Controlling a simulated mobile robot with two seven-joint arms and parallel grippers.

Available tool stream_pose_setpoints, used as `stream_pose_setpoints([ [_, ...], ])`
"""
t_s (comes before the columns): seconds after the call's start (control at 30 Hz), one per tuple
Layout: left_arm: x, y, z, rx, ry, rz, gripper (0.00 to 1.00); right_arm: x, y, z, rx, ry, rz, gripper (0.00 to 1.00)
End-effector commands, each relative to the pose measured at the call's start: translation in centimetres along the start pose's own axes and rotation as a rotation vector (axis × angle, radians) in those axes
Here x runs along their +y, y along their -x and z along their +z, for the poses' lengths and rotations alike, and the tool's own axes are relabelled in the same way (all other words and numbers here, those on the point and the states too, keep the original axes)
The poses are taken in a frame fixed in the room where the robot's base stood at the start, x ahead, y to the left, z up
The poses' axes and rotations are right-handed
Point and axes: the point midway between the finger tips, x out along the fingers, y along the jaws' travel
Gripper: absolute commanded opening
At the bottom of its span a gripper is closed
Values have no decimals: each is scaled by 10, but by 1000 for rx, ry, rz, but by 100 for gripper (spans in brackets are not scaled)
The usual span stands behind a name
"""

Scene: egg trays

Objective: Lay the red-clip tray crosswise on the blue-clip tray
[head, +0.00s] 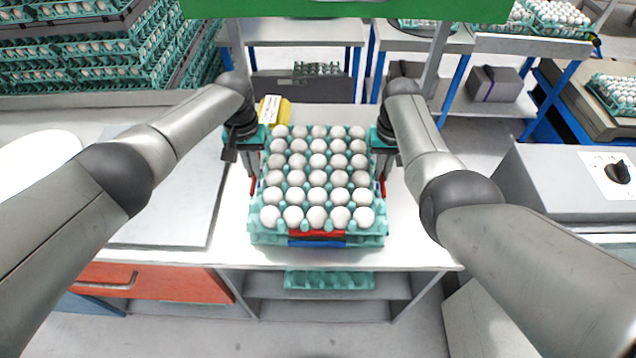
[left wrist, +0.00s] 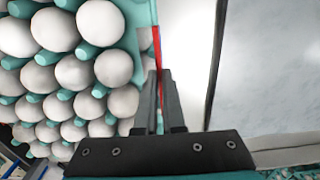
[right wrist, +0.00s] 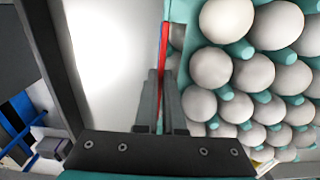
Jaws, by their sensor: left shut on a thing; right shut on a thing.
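The red-clip tray (head: 257,227) is teal and full of white eggs, with a red clip (head: 317,233) on its front edge. It is directly above the blue-clip tray (head: 372,240), whose blue clip (head: 317,242) shows just below the red one. The two trays look roughly lined up; I cannot tell whether they touch. My left gripper (head: 252,165) is shut on the red strip (left wrist: 157,55) at the upper tray's left side. My right gripper (head: 382,165) is shut on the red strip (right wrist: 164,50) at its right side. The lower tray's eggs are hidden.
The trays are on a white table (head: 420,235) with free room on both sides. A yellow object with a white label (head: 272,108) is behind them at the left. An empty teal tray (head: 330,280) is on the shelf below. A grey machine (head: 575,185) stands at the right.

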Motion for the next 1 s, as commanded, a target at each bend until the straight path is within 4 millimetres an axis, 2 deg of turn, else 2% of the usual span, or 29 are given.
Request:
stream_pose_setpoints([
  [0.1,0,-2,-2,6,0,1,0,0,-2,-2,7,0,1,0],
  [0.13,-1,-4,0,0,1,-1,8,1,-4,0,0,0,1,8],
  [0.4,0,-3,0,0,0,0,36,0,-3,0,0,0,0,36],
  [0.77,2,0,0,1,-2,4,36,-2,0,0,1,1,-4,36],
  [1.0,2,17,0,2,-2,4,36,-2,17,-1,3,1,-5,36],
])
